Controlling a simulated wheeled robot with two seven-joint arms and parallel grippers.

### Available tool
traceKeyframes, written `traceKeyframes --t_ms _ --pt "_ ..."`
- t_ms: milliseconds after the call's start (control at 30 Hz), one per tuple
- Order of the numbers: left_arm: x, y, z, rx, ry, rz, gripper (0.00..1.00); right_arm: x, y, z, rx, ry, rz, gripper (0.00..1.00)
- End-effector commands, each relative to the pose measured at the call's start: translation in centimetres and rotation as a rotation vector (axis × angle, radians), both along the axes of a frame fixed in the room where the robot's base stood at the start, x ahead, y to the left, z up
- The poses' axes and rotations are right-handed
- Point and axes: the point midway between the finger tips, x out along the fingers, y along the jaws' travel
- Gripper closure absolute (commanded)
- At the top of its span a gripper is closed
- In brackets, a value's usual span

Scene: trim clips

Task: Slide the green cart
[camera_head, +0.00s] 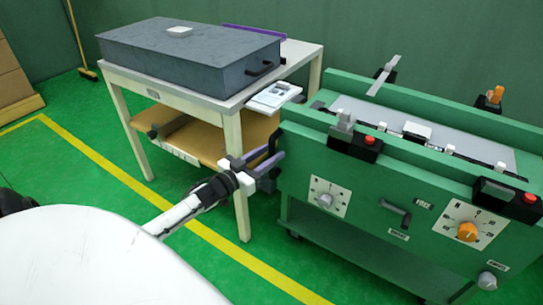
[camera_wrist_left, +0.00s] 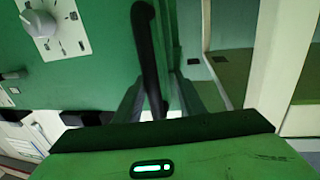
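The green cart (camera_head: 385,205) stands at the right in the head view, with dials and black boxes with red buttons on its front and a lower shelf. My left gripper (camera_head: 268,162) is at the cart's left end. In the left wrist view, the cart's green side (camera_wrist_left: 80,75) fills the left. A black bar handle (camera_wrist_left: 147,50) runs down between the fingers of my left gripper (camera_wrist_left: 160,88). The fingers look apart, with some gap beside the bar; contact is not clear. My right gripper is not in view.
A white-framed table (camera_head: 228,103) with a dark grey case (camera_head: 190,62) stands left of the cart, close to my left gripper. A tray (camera_head: 273,96) sits between table and cart. A yellow line (camera_head: 95,155) crosses the green floor. A broom (camera_head: 85,72) leans at the back left.

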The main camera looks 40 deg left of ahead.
Motion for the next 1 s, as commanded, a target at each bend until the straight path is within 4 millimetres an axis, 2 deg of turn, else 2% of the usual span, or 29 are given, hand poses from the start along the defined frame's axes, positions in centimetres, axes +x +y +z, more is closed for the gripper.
traceKeyframes --t_ms 233,367,600,800,1000 --pt "0.0 -0.4 -0.1 -0.001 -0.001 -0.006 0.64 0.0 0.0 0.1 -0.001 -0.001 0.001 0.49" --pt "-1.0 -0.4 -0.1 -0.001 0.002 -0.008 0.64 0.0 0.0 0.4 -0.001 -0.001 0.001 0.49" --pt "-5.4 -0.2 0.0 -0.001 0.004 -0.005 0.64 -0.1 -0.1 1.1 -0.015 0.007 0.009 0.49" --pt "-8.8 0.1 0.0 -0.001 0.002 -0.004 0.64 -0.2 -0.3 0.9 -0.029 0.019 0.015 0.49" --pt "-10.3 0.2 0.0 0.000 0.000 -0.003 0.64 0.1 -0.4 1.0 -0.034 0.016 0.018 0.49"
